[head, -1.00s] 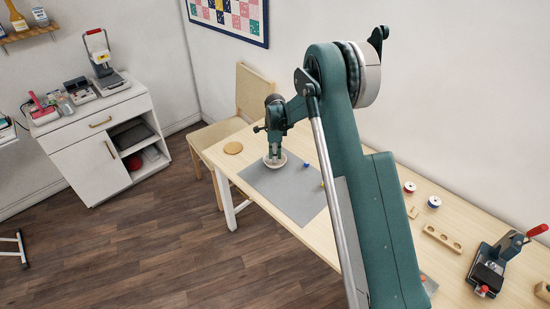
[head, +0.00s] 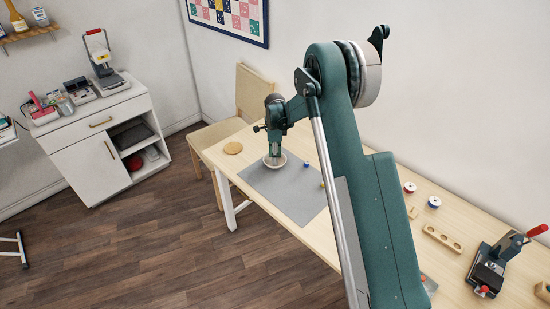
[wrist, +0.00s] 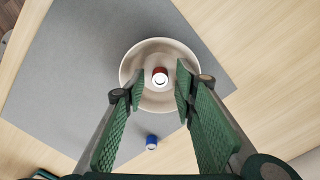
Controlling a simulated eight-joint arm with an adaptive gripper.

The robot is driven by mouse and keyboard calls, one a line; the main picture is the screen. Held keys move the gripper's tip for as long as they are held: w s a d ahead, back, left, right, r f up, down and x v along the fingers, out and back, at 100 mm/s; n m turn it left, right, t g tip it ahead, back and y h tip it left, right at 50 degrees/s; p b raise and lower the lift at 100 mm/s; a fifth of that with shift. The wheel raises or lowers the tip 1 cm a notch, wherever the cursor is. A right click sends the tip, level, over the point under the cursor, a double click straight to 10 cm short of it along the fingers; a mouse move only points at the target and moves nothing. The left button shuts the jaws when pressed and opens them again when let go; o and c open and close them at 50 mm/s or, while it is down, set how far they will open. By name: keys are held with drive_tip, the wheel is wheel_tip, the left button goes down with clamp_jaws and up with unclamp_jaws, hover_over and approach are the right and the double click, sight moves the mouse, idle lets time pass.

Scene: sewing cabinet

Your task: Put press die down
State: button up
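A small red die with a pale, shiny top (wrist: 160,77) sits inside a round cream dish (wrist: 132,62) in the wrist view. The dish rests on a grey mat (wrist: 70,75); in the head view its rim (head: 282,163) shows under my gripper (head: 274,157). In the wrist view my gripper (wrist: 160,92) is open, with its green-padded fingers reaching over the dish. The red die shows between the fingertips, with a visible gap on each side. Whether it touches the dish bottom is hard to see. The head view does not show the die.
A blue piece (wrist: 151,142) stands on the mat close outside the dish. A yellowish piece (head: 322,186) is farther right. A round wooden disc (head: 233,148) lies left of the mat. Spools, a wooden holder (head: 442,238) and a hand press (head: 492,268) stand at the right.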

wheel_tip(320, 180, up, 12)
drive_tip(key=shift+f+p, duration=0.15)
drive_tip(key=shift+p, duration=0.2)
idle(0.8)
drive_tip(key=s+d+r+n+t, duration=0.2)
drive_tip(key=s+d+r+n, duration=0.35)
drive_tip(key=s+r, duration=0.7)
drive_tip(key=s+d+r+n+t, duration=0.1)
drive_tip(key=s+d+r+n, duration=0.2)
drive_tip(key=s+d+r, duration=0.9)
drive_tip(key=s+d+r+n+t, duration=0.1)
drive_tip(key=s+r+n, duration=0.1)
drive_tip(key=s, duration=0.6)
drive_tip(key=s+d+r+n+t, duration=0.1)
drive_tip(key=s+r+n, duration=0.2)
drive_tip(key=s, duration=0.5)
drive_tip(key=s+d+f+n+t, duration=0.1)
drive_tip(key=s+f+n, duration=0.1)
drive_tip(key=s, duration=0.5)
drive_tip(key=s+d+f+n+t, duration=0.1)
drive_tip(key=s+d+f+n, duration=0.1)
drive_tip(key=s, duration=0.5)
drive_tip(key=shift+s+d+f, duration=0.2)
drive_tip(key=shift+d+f, duration=0.05)
drive_tip(key=shift+f, duration=0.55)
